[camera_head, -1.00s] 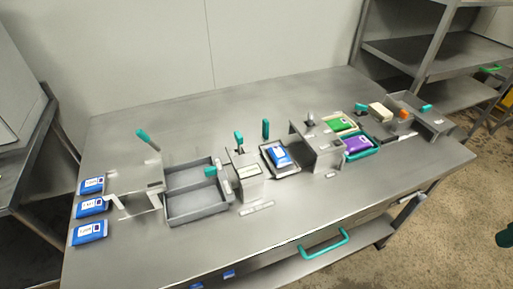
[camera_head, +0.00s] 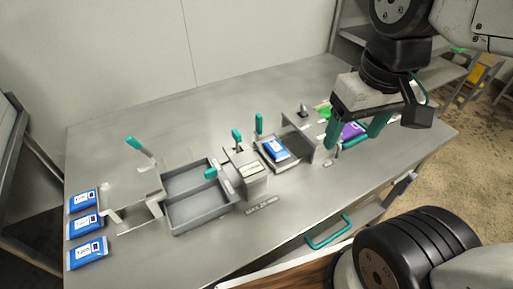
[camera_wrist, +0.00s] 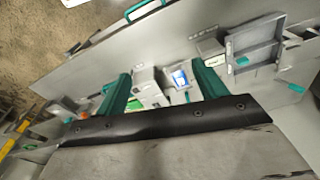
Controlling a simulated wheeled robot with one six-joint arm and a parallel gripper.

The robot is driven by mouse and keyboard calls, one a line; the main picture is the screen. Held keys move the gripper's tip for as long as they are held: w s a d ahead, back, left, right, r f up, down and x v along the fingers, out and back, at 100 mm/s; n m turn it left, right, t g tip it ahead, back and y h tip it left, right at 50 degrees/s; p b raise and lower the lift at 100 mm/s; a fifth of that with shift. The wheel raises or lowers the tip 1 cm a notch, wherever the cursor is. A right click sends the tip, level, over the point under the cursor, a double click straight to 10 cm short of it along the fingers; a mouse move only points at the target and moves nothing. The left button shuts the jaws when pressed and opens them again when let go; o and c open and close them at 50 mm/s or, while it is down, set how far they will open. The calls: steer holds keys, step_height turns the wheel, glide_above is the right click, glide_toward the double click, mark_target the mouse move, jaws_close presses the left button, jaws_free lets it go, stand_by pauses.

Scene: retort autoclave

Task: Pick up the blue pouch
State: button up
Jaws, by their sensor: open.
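A blue pouch (camera_head: 276,149) with a white label lies on a small grey tray (camera_head: 285,167) near the middle of the table. It also shows between my fingers, well beyond them, in the wrist view (camera_wrist: 179,78). Three more blue-and-white pouches lie in a column at the table's left end: back (camera_head: 83,201), middle (camera_head: 87,222) and front (camera_head: 86,253). My gripper (camera_head: 354,141) is open and empty, with two teal fingers, raised above the table's right part. It is to the right of the tray pouch and apart from it. The gripper also shows in the wrist view (camera_wrist: 163,70).
A two-compartment grey bin (camera_head: 203,214) and a metal block (camera_head: 247,178) stand left of the tray. A metal housing (camera_head: 310,140) stands close on its right. Teal levers (camera_head: 258,124) rise behind. A purple pouch (camera_head: 352,131) is partly hidden by my gripper. The front middle table is clear.

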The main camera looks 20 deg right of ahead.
steer(key=w+a+f+n, duration=0.15)
steer(key=w+f, duration=0.35)
steer(key=w, duration=0.7)
steer(key=g, duration=0.1)
glide_above(276, 146)
steer(key=shift+n, duration=0.45)
steer(key=f, duration=1.1)
steer(key=shift+s+a+f, duration=0.3)
steer(key=shift+f, duration=0.1)
steer(key=f, duration=0.8)
steer(key=shift+w+d, duration=0.3)
steer(key=shift+w, duration=0.05)
steer(key=c, duration=1.1)
